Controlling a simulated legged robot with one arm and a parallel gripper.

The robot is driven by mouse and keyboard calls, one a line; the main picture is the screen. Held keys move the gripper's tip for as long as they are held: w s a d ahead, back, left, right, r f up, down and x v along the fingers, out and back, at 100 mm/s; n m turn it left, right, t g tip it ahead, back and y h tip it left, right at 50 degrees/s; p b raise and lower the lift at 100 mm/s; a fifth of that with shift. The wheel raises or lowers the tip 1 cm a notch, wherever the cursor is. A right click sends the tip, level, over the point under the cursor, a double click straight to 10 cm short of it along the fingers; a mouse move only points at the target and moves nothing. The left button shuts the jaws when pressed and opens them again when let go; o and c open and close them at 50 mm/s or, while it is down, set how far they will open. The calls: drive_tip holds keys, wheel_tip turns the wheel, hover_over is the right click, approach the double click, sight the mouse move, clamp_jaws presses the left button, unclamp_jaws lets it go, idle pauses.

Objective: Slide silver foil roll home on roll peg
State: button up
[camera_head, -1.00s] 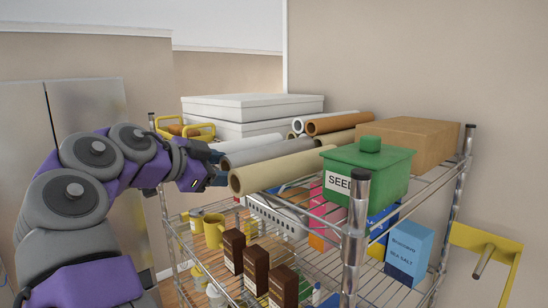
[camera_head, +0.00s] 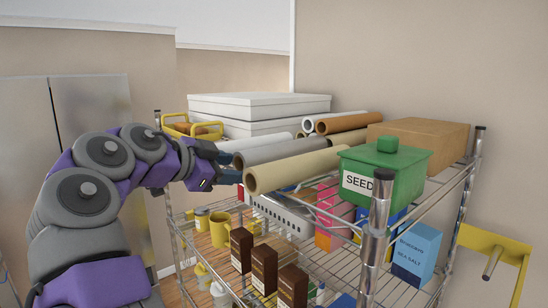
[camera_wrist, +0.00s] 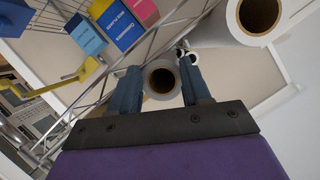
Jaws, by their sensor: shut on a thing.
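The silver-grey foil roll (camera_head: 272,151) lies on the top wire shelf, between a cream roll (camera_head: 296,167) and a white roll (camera_head: 245,143). My gripper (camera_head: 230,167) is at the near end of the foil roll. In the wrist view, my two blue fingers (camera_wrist: 161,85) stand on either side of a roll end with a dark open core, and the gripper is shut on it. The roll peg (camera_head: 492,262) sticks out from a yellow bracket (camera_head: 508,249) on the wall at right. The bracket also shows in the wrist view (camera_wrist: 72,76). The peg is bare.
A green seed box (camera_head: 385,170) and a cardboard box (camera_head: 418,143) stand right of the rolls. White boxes (camera_head: 260,108) are behind. A chrome shelf post (camera_head: 374,250) stands between the rolls and the peg. Lower shelves hold a yellow mug (camera_head: 220,229) and cartons.

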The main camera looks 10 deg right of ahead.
sight(236, 154)
drive_tip(key=shift+s+a, duration=0.1)
drive_tip(key=shift+a, duration=0.35)
drive_tip(key=shift+r, duration=0.8)
drive_tip(key=shift+d+r, duration=0.35)
drive_tip(key=shift+r, duration=0.55)
drive_tip(key=shift+a, duration=0.4)
drive_tip(key=shift+d, duration=0.1)
